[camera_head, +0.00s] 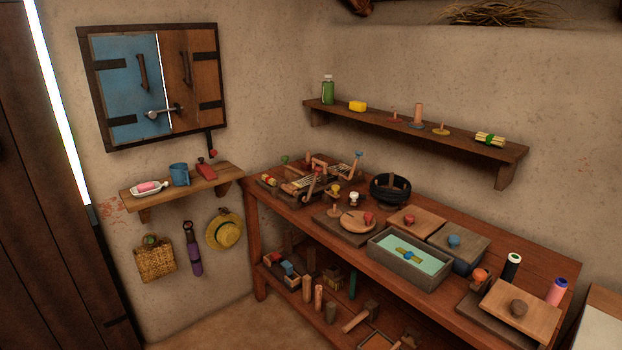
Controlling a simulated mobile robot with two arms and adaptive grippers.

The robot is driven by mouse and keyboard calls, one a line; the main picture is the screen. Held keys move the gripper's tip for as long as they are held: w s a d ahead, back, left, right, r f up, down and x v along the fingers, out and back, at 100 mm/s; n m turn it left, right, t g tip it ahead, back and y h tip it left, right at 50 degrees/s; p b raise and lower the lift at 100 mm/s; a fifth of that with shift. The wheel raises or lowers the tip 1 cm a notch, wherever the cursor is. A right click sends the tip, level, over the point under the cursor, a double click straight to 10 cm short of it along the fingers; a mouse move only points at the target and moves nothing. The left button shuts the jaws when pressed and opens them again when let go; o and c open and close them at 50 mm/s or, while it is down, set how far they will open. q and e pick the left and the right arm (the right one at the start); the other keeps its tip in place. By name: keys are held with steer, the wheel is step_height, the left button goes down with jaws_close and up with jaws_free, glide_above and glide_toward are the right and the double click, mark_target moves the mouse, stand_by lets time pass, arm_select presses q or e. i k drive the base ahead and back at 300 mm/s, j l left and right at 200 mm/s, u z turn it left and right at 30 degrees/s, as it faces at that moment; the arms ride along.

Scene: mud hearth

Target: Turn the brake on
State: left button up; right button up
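No part is plainly marked as a brake, so I cannot tell for sure which one it is. A wooden contraption (302,184) with rails, upright posts and small coloured knobs stands at the far left end of the workbench. A dark lever with a red knob (213,153) hangs below the right corner of the shuttered window. Neither of my grippers is in view.
The workbench (520,268) is crowded with a black bowl (391,188), boards, a grey basin (408,262) and spools. A small shelf (181,193) holds a blue mug (180,174). A long shelf (417,132) hangs above the bench. The floor (205,328) at front left is clear.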

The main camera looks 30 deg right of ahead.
mark_target(355, 196)
steer(key=i+z, duration=0.35)
steer(key=i+j+z, duration=0.35)
steer(key=i, duration=0.2)
steer(key=l, duration=0.1)
